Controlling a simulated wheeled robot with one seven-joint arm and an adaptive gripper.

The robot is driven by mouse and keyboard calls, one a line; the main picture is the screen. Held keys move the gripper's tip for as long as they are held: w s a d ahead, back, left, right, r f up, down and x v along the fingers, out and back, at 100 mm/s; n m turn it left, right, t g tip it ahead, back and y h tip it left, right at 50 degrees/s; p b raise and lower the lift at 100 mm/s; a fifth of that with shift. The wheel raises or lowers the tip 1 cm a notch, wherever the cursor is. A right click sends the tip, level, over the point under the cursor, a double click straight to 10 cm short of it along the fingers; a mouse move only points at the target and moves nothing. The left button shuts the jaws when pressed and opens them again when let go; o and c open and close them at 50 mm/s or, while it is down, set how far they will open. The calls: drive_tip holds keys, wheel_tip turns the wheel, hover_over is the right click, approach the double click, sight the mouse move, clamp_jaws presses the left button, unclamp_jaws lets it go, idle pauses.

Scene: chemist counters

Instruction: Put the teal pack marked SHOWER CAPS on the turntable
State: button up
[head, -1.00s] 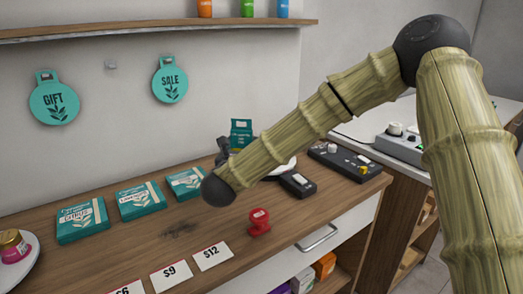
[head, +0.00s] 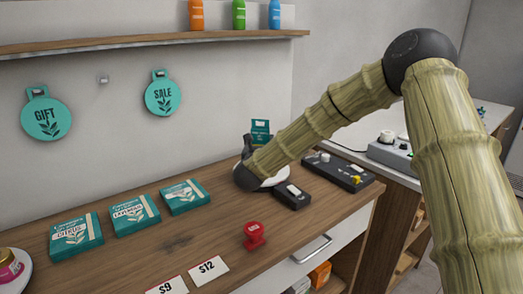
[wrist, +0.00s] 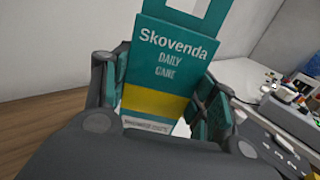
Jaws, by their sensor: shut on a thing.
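The teal pack (head: 261,133) stands upright in my gripper (head: 248,155), above the far part of the counter. In the wrist view, the pack (wrist: 165,65) fills the middle, with "Skovenda DAILY CARE", a yellow band and a hang tab at its top. The small lettering near its bottom is too blurred to read surely. The fingers (wrist: 160,100) close on its two sides. A white round plate, likely the turntable (head: 277,178), shows beneath and behind my wrist, mostly hidden. I cannot tell whether the pack touches it.
Several flat teal boxes (head: 130,213) lie along the counter. A red stamp (head: 254,236) and price cards (head: 208,269) are near the front edge. A small dark device (head: 291,195) and a dark control panel (head: 338,171) lie right of the plate. Bare wood (head: 215,220) separates boxes and stamp.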

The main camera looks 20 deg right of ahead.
drive_tip(key=shift+w+d, duration=0.25)
drive_tip(key=shift+d, duration=0.1)
wheel_tip(320, 180, down, 3)
drive_tip(key=shift+f+p, duration=0.15)
drive_tip(key=shift+p, duration=0.25)
drive_tip(key=shift+f, duration=0.25)
drive_tip(key=o, duration=1)
drive_tip(key=shift+r, duration=0.1)
